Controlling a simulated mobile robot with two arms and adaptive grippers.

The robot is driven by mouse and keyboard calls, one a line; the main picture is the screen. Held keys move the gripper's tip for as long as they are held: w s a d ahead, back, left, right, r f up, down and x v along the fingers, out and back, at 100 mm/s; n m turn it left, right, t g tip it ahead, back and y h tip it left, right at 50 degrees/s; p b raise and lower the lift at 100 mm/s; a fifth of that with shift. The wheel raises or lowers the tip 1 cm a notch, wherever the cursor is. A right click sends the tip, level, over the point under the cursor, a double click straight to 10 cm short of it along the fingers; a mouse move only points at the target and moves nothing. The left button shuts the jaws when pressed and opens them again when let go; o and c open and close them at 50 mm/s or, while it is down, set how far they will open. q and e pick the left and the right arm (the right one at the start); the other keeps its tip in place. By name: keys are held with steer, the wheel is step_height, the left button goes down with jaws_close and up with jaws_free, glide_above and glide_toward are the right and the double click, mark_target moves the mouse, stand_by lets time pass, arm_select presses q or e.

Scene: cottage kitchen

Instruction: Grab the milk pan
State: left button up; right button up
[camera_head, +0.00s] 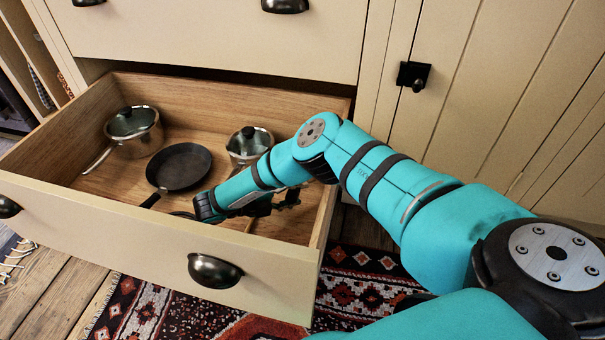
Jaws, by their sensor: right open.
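Two lidded steel pans stand in the open wooden drawer (85,172); I cannot tell for sure which is the milk pan. The smaller steel pan (243,159) is at the right, partly behind my right arm, with a dark glass lid and black knob. The larger steel pan (138,146) is at the back left, its handle pointing toward the front left. My right gripper (283,199) is inside the drawer, open, just in front of the smaller pan and apart from the other. My arm hides part of it. My left gripper is out of view.
A black frying pan (180,167) lies between the two steel pans. The drawer front (130,235) with its dark cup handle (214,270) stands before the pans. Closed cupboard doors (490,95) are at the right, and a patterned rug (350,288) is below.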

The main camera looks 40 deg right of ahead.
steer(key=shift+c, duration=0.4)
jaws_close()
steer(key=shift+r, duration=0.1)
